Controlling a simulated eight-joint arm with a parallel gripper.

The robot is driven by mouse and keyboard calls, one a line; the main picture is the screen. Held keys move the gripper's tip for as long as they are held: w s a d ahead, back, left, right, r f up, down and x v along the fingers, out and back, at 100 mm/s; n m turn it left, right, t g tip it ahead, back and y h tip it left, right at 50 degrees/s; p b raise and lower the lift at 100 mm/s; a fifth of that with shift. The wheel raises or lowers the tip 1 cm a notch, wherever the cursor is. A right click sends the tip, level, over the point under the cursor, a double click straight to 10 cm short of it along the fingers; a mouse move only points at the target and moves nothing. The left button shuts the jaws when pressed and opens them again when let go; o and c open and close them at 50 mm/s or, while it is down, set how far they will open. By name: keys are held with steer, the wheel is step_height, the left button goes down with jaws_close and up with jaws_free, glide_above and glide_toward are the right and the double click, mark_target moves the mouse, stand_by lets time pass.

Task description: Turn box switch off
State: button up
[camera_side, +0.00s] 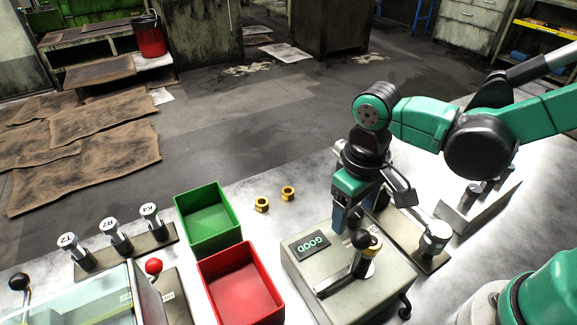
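The grey box (318,272) stands on the table at the lower middle. A panel on its top reads GOOD (308,244) in green letters. Beside the panel is a switch (362,262) with a brass-coloured part, a metal lever and a black knob. Its exact setting is hard to read. My gripper (345,222) points down at the box's back edge, just behind the knob. Its blue fingers overlap the box in this view. I cannot tell whether they touch it or how far apart they are.
Open green (207,216) and red (240,286) bins stand left of the box. Two brass nuts (262,204) (288,193) lie behind it. Labelled levers (115,232) and a red-knobbed lever (153,267) are farther left. Another metal lever (435,238) stands close on the right.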

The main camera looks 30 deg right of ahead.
mark_target(353, 213)
steer(key=shift+r, duration=0.1)
steer(key=shift+a+r, duration=0.1)
steer(key=shift+r, duration=2.6)
steer(key=w+d+r+m+t, duration=0.1)
steer(key=d+t, duration=0.6)
steer(key=d, duration=0.2)
steer(key=shift+w+d+r+m, duration=0.15)
steer(key=shift+w+r+m, duration=0.1)
steer(key=shift+m, duration=0.15)
